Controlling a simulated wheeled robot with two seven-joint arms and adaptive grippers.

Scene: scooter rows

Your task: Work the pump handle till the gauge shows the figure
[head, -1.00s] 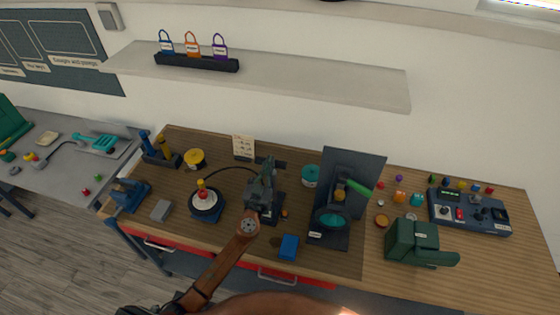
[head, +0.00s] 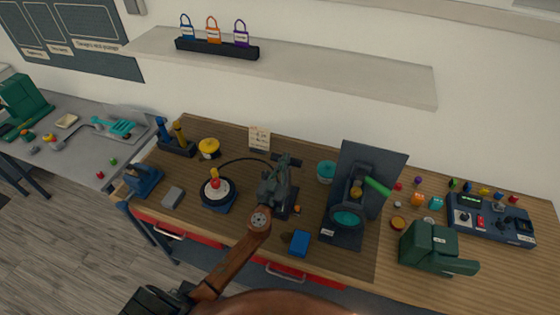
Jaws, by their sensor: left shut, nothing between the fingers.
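My left gripper is shut, pointing toward the back of the bench. I cannot tell whether it touches anything. No pump handle or gauge reading can be made out clearly. My right gripper is not in view.
A small written card (head: 260,138) stands behind. Right of my gripper are a blue block (head: 299,243) and a dark panel device (head: 366,170) with a green handle. A green machine (head: 431,249) and control box (head: 490,219) stand farther right. A shelf (head: 340,70) holds padlocks.

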